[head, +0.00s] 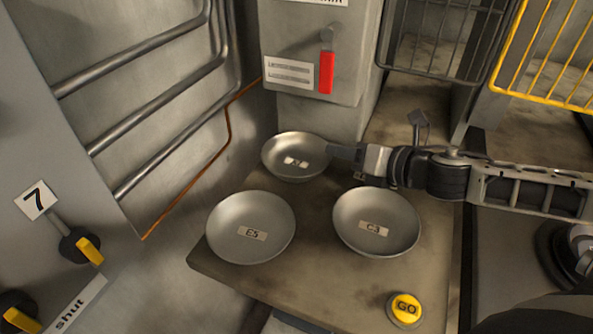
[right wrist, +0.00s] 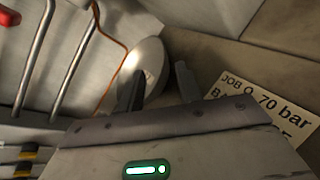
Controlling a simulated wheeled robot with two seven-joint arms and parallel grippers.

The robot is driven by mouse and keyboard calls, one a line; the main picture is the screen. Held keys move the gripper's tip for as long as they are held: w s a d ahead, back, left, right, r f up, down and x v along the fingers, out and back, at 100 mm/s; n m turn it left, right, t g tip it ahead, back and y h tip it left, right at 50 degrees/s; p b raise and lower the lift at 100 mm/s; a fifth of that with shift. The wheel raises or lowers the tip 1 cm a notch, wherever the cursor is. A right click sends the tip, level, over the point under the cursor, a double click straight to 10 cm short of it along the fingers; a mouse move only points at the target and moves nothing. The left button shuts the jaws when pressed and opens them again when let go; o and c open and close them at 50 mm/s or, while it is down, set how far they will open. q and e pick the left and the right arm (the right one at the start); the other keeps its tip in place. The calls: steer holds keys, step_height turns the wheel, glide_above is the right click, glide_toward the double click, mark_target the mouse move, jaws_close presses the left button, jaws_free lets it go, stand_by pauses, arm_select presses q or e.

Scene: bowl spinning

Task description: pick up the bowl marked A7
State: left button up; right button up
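Three shallow metal bowls sit on a brown plate. The back bowl (head: 290,147) has a small label that is hard to read but seems to end in 7. The front left bowl (head: 250,212) is marked E5, and the right bowl (head: 378,207) seems to read C3. My right gripper (head: 335,151) comes in from the right at the back bowl's right rim. In the right wrist view, the fingers of my right gripper (right wrist: 159,78) stand apart. The back bowl (right wrist: 150,62) shows there, its edge appearing between the fingers; contact cannot be told. My left gripper is out of view.
The plate (head: 310,275) carries a yellow GO button (head: 405,309) at its front right. A box with a red handle (head: 326,72) stands behind the back bowl. Metal pipes (head: 165,165) line the left wall. Wire racks (head: 440,40) hang at the back right.

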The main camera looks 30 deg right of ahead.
mark_target(296, 160)
steer(key=shift+w+a+f+b, duration=0.1)
steer(key=shift+w+f+b, duration=0.45)
steer(key=shift+b, duration=0.1)
steer(key=shift+w+r+p, duration=0.2)
steer(key=shift+r+p, duration=0.05)
steer(key=shift+p, duration=0.05)
steer(key=shift+x, duration=1)
steer(key=shift+a, duration=0.15)
steer(key=shift+s, duration=0.1)
jaws_close()
